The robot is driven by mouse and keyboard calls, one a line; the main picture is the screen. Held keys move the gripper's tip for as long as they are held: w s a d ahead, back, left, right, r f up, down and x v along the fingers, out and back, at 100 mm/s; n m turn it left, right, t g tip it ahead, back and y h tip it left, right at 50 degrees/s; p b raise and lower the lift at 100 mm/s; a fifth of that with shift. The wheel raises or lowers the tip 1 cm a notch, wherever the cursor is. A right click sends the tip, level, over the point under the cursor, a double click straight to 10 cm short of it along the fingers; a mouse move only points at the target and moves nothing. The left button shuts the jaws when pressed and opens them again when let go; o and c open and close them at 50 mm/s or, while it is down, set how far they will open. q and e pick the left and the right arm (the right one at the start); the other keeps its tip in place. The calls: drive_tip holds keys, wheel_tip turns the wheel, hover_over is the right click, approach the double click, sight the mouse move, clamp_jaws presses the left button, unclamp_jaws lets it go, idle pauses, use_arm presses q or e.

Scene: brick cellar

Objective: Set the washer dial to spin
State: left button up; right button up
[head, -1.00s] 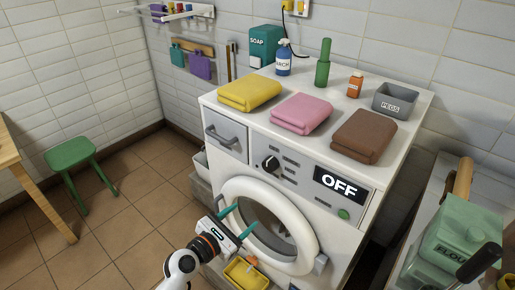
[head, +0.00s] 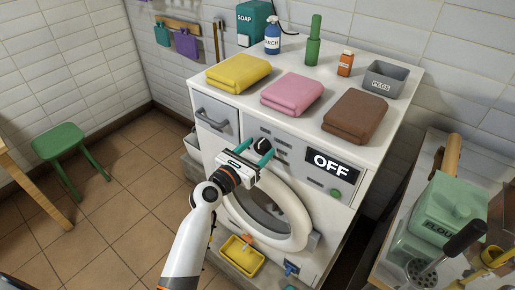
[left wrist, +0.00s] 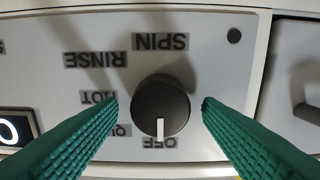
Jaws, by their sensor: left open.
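The washer (head: 330,215) is white, and its display (head: 332,164) reads OFF. Its black dial (head: 262,144) is partly behind my left gripper (head: 258,147) in the head view. In the left wrist view the dial (left wrist: 158,100) is upside down, its white mark pointing at the OFF label (left wrist: 160,143). The SPIN label (left wrist: 161,41) is on the opposite side of the dial. My left gripper (left wrist: 160,101) is open, its green fingers on either side of the dial with visible gaps. My right gripper is not in view.
Folded yellow (head: 238,73), pink (head: 292,94) and brown (head: 356,115) towels lie on the washer top. The round door (head: 296,236) is below the dial. A yellow tub (head: 240,255) is low in front. A side table with a flour tin (head: 446,208) stands at the right.

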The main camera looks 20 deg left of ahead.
use_arm(q)
drive_tip(key=shift+w+d, duration=0.1)
drive_tip(key=shift+w, duration=0.2)
drive_tip(key=c, duration=1)
drive_tip(key=shift+o, duration=0.2)
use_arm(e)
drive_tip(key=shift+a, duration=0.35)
